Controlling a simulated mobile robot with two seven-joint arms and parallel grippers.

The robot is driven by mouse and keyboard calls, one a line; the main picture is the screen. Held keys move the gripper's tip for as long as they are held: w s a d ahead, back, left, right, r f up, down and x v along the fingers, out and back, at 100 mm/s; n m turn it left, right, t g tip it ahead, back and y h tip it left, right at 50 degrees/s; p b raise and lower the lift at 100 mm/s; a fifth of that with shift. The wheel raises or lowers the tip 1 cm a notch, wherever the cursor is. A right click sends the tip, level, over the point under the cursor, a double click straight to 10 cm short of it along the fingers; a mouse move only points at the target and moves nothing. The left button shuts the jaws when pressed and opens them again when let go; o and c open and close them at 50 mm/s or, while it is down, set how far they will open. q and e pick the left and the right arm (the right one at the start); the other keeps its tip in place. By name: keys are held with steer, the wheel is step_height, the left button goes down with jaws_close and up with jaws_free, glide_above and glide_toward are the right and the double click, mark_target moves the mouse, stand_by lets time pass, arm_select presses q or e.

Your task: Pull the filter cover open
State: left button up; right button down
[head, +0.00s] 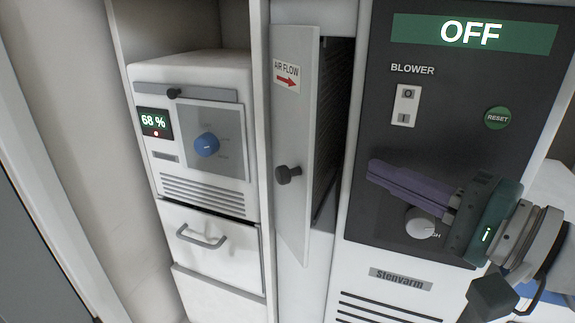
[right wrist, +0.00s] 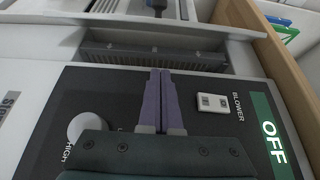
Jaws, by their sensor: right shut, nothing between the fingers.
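The filter cover (head: 294,140) is a tall light-grey panel with an "AIR FLOW" label and a dark knob (head: 288,175). In the head view it stands swung partway out, with a dark opening and a ribbed filter (head: 336,110) behind its right edge. The ribbed filter also shows in the right wrist view (right wrist: 150,58), ahead of the fingertips. My right gripper (head: 374,172) is shut and empty, in front of the dark blower panel, to the right of the cover and apart from the knob. It also shows in the right wrist view (right wrist: 160,72). My left gripper is out of view.
The blower panel (head: 385,110) has an "OFF" display, a switch (head: 406,105), a green reset button (head: 498,118) and a dial (head: 420,223) close to my right gripper. A white unit (head: 190,80) with a blue knob stands left of the cover, above a handled drawer (head: 208,250).

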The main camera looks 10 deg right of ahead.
mark_target(362, 167)
steer(key=b+x, duration=0.1)
steer(key=x, duration=0.3)
steer(key=shift+s+f, duration=0.1)
steer(key=a, duration=0.2)
steer(key=s+a+p, duration=0.1)
steer(key=shift+s+a, duration=0.1)
steer(key=shift+a, duration=0.3)
steer(key=shift+s+a, duration=0.1)
